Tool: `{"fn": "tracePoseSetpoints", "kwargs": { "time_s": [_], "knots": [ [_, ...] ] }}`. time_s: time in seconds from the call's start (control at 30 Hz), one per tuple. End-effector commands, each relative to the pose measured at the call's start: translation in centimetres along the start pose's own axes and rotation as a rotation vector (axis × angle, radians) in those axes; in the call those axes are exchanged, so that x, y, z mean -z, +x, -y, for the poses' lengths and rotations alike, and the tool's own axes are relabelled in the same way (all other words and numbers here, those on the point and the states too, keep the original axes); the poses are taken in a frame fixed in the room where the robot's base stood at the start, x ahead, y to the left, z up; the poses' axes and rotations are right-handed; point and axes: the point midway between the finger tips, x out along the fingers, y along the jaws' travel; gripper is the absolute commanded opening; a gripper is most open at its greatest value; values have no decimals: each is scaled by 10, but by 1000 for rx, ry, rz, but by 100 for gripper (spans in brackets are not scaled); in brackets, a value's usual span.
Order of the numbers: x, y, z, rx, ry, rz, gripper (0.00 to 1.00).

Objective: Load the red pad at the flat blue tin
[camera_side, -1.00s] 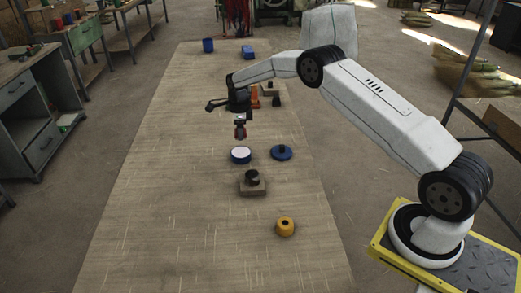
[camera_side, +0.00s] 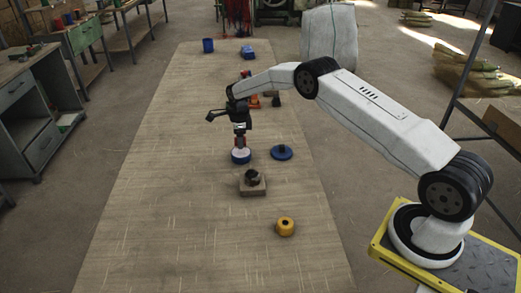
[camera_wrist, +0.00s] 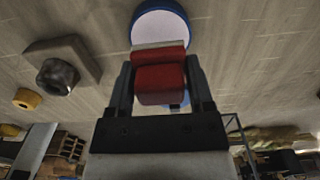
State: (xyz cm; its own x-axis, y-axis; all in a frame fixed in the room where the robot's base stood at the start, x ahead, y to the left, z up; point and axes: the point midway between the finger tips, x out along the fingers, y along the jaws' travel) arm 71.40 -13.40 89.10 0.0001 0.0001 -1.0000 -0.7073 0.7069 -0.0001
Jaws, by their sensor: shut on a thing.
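My gripper (camera_wrist: 160,90) is shut on the red pad (camera_wrist: 160,82), a red block with a pale strip along its far edge, in the wrist view. The flat blue tin (camera_wrist: 160,10) has a blue rim and a white top, and lies just beyond the pad there. In the side view my gripper (camera_side: 240,138) points down over the flat blue tin (camera_side: 241,158). The pad's lower end is at or just above the tin's white face; I cannot tell whether they touch.
A blue lid with a dark knob (camera_side: 282,153) lies right of the tin. A block with a dark knob (camera_side: 252,183) and a yellow ring (camera_side: 285,226) are nearer the camera. A blue cup (camera_side: 208,45) and a blue item (camera_side: 247,52) stand far back. The table's left side is clear.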

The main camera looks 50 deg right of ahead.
Motion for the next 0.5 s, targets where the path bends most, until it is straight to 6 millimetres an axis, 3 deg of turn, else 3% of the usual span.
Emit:
{"fn": "tracePoseSetpoints", "kwargs": {
  "time_s": [0.23, 0.5],
  "knots": [
    [0, 17, 0, 0, 0, 0, 20],
    [0, 23, 0, 1, 0, 1, 20]
  ]
}}
